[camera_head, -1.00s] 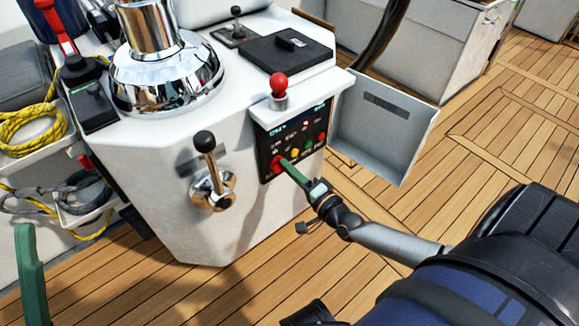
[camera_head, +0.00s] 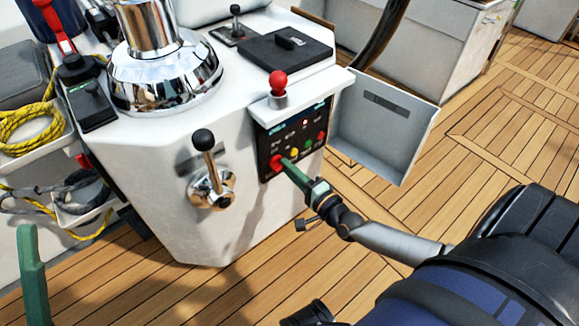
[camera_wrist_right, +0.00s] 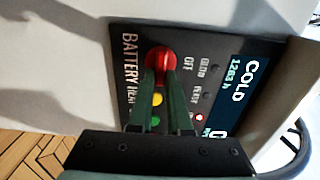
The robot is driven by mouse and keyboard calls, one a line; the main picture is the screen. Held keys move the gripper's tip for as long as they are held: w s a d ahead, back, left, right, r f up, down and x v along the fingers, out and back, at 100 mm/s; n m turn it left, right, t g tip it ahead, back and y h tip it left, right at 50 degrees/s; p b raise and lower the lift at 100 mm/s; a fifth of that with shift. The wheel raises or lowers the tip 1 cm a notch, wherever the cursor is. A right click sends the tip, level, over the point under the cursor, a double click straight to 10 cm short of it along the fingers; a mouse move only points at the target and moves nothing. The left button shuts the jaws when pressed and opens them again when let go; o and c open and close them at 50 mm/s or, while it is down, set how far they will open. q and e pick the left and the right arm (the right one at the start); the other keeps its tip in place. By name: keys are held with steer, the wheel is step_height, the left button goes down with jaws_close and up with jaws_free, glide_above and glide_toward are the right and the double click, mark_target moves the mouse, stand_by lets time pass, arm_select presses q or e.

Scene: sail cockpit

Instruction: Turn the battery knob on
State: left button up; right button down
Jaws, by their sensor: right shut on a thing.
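The red battery knob (camera_head: 276,163) is at the lower left of the black control panel on the white pedestal. My right gripper (camera_head: 283,162) is shut on it, with its green fingers reaching in from the lower right. In the right wrist view the fingertips (camera_wrist_right: 160,84) close around the round red knob (camera_wrist_right: 160,60), beside the "BATTERY" lettering and an "OFF" label. The fingers hide part of the knob, and I cannot tell which way it points. A green finger of my left gripper (camera_head: 30,265) shows at the left edge, away from the panel.
Yellow (camera_wrist_right: 157,99) and green (camera_wrist_right: 153,122) buttons sit close to the fingers. A red-topped lever (camera_head: 278,84) stands above the panel, a chrome lever (camera_head: 206,165) to its left. An open grey tray (camera_head: 380,130) juts out to the right. The deck below is clear.

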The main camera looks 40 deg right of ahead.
steer(key=c, duration=0.9)
jaws_free()
steer(key=shift+o, duration=0.2)
steer(key=s+p, duration=0.3)
steer(key=s, duration=0.9)
steer(key=shift+s+d, duration=0.25)
steer(key=shift+d, duration=0.2)
